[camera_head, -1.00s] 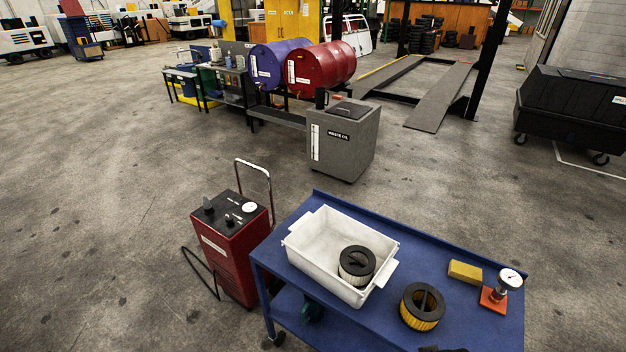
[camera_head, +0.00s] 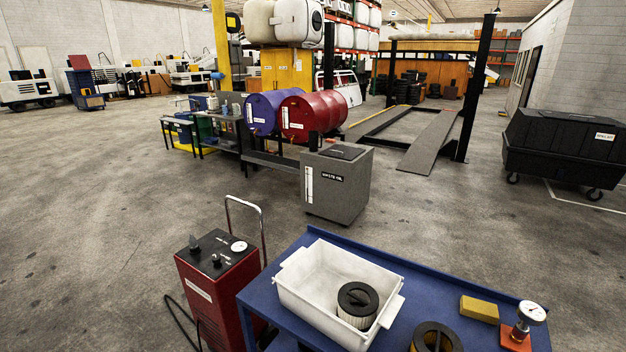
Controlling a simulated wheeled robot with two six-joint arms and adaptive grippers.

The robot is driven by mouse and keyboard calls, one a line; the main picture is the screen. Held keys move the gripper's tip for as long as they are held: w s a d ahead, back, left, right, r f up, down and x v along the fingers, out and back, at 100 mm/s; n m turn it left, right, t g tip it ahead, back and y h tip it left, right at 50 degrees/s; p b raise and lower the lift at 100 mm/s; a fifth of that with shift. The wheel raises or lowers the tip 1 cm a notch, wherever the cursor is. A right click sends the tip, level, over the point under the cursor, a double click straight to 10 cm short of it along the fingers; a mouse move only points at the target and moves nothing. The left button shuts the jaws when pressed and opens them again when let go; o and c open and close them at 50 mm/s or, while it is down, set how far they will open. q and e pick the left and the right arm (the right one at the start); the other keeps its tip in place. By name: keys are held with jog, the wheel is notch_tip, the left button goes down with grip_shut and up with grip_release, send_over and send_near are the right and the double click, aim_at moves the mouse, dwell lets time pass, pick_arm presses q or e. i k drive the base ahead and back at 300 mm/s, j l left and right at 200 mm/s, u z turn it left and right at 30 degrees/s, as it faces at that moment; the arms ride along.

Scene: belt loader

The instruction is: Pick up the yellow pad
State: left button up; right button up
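The yellow pad (camera_head: 479,309) is a small flat block lying on the blue cart top (camera_head: 388,262) at the right, near the cart's back edge. It sits just left of an orange-based dial gauge (camera_head: 524,322), with a small gap between them. Nothing covers the pad. Neither of my grippers shows in the head view.
A white bin (camera_head: 300,285) on the cart holds a black-topped filter (camera_head: 357,303). A second filter (camera_head: 436,338) stands at the cart's front, cut off by the frame. A red charger box (camera_head: 217,285) stands left of the cart. A grey waste oil cabinet (camera_head: 336,185) stands behind.

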aim_at(484, 312)
jog(key=z, duration=1.35)
